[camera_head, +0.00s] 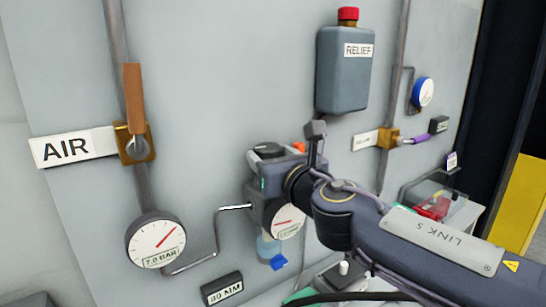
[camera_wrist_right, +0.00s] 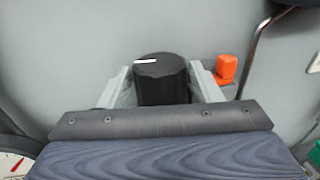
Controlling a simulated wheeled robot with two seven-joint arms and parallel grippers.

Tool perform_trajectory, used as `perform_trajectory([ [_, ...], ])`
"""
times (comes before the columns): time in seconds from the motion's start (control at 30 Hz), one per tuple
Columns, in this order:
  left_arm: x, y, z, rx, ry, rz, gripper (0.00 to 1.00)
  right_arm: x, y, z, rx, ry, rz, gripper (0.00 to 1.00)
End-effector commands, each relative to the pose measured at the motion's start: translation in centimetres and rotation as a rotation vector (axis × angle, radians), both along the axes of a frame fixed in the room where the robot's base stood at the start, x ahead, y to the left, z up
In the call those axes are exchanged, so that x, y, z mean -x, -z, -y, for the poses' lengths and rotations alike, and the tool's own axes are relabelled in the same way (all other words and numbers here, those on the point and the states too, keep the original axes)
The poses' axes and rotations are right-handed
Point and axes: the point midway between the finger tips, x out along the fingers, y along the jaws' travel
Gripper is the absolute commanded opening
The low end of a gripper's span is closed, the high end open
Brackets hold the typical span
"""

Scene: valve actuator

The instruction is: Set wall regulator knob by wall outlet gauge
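The wall regulator knob (camera_head: 268,150) is black and sits on top of the dark regulator body. In the right wrist view the knob (camera_wrist_right: 162,82) has a white mark on its top pointing left. My right gripper (camera_wrist_right: 161,78) has a pale finger close against each side of it, with no clear gap. In the head view my right gripper (camera_head: 284,157) is at the regulator, partly hidden by its own wrist. The gauge below the regulator (camera_head: 288,222) has a white face and a red needle lying nearly level; its label is too small to read. My left gripper is not in view.
A gauge labelled 7.0 BAR (camera_head: 154,240) and a brass valve with an orange lever (camera_head: 134,100) are left. A RELIEF tank (camera_head: 344,70) hangs above. An orange part (camera_wrist_right: 226,67) is right of the knob. A clear-covered box (camera_head: 436,205) is at right.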

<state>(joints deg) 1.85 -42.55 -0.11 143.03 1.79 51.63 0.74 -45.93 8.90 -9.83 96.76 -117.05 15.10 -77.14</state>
Motion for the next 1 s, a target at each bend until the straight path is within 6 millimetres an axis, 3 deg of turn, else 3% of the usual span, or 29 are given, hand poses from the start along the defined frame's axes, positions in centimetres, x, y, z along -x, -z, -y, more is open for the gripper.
perform_trajectory([
  [0.03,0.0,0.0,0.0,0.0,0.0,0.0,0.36,0.0,0.0,0.0,0.0,0.0,0.0,0.51],
  [0.2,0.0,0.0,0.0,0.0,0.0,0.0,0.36,0.0,0.0,0.0,0.0,0.0,0.0,0.3],
  [0.57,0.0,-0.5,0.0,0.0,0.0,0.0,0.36,0.1,-0.1,-0.2,0.0,0.062,0.0,0.3],
  [1.0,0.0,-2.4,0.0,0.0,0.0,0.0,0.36,0.3,-0.2,-1.3,0.003,0.408,-0.002,0.3],
])
